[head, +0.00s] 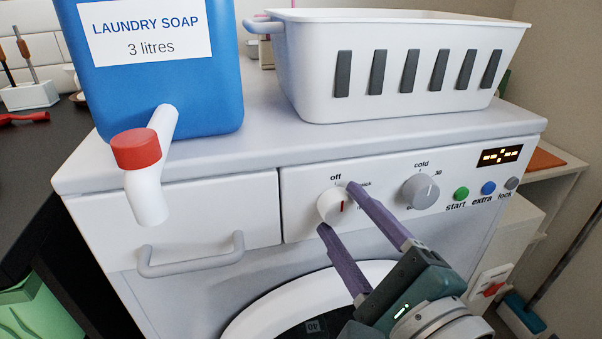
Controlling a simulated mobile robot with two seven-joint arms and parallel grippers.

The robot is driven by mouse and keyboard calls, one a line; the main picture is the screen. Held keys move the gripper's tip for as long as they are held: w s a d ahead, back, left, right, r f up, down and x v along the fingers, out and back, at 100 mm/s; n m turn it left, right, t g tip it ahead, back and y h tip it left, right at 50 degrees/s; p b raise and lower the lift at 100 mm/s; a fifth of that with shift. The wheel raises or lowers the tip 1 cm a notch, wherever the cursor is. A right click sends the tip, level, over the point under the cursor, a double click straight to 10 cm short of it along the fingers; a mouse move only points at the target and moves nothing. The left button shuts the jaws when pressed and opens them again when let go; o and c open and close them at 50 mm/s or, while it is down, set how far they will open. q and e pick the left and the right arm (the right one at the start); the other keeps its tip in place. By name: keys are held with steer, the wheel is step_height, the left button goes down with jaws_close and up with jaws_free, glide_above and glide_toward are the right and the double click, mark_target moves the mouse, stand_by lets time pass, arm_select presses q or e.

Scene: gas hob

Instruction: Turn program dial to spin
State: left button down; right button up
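The white program dial (331,208) sits on the washing machine's front panel, below the word "off". A short red mark shows on its face. Other labels around it are partly hidden by my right gripper's upper finger; I cannot read "spin". My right gripper (337,207) comes from the lower right, its two purple fingers apart. One fingertip is at the dial's upper right, the other at its lower edge. I cannot tell whether they touch it. My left gripper is not in view.
A grey temperature dial (420,191) marked "cold" is to the right. Beyond it are green start (461,194), blue extra (488,188) and grey lock buttons, below a display (499,156). A blue soap container (190,110) with red-capped spout and a white basket (400,75) stand on top.

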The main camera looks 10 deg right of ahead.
jaws_close()
